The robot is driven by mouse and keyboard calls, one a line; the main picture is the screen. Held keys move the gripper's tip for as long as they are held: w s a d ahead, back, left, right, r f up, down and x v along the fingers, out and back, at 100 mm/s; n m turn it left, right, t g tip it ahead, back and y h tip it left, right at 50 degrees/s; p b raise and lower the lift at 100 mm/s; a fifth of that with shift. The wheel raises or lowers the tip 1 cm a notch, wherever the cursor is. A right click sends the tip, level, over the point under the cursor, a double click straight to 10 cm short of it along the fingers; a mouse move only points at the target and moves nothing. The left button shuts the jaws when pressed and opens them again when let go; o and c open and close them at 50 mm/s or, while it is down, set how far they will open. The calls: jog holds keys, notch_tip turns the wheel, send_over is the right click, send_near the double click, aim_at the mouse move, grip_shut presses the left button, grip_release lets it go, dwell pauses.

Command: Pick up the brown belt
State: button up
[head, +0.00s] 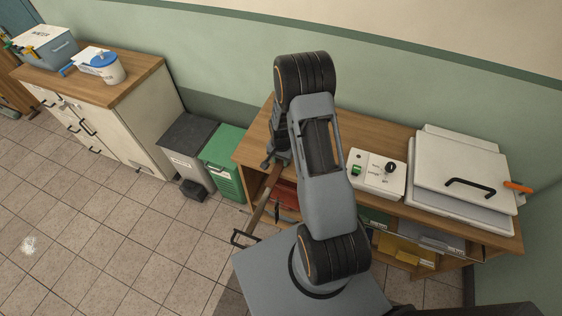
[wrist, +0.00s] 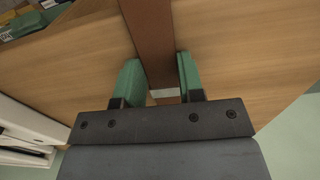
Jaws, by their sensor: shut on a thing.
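The brown belt (head: 262,206) hangs over the left front edge of the wooden table in the head view. A dark frame that looks like its buckle is at the lower end. My gripper (head: 276,160) is at the belt's upper end, partly hidden behind my arm. In the wrist view, my gripper (wrist: 158,78) has its green fingers shut on the belt (wrist: 150,45), one on each side. The strap runs away from the fingers toward the top of the picture.
The table (head: 253,146) bears a white control box (head: 378,174) and a white lidded machine (head: 455,178). Its lower shelf holds red and yellow items. A green bin (head: 224,163) and a grey bin (head: 188,148) stand left.

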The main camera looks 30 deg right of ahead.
jog(key=shift+r, duration=0.15)
jog(key=shift+r+b, duration=0.4)
jog(key=shift+r, duration=0.2)
jog(key=s+a+r+b, duration=0.2)
jog(key=s+r, duration=0.9)
jog(key=s, duration=0.2)
jog(key=shift+s+a+r+b, duration=0.3)
jog(key=shift+s+a+b, duration=0.05)
jog(key=shift+s+a, duration=0.05)
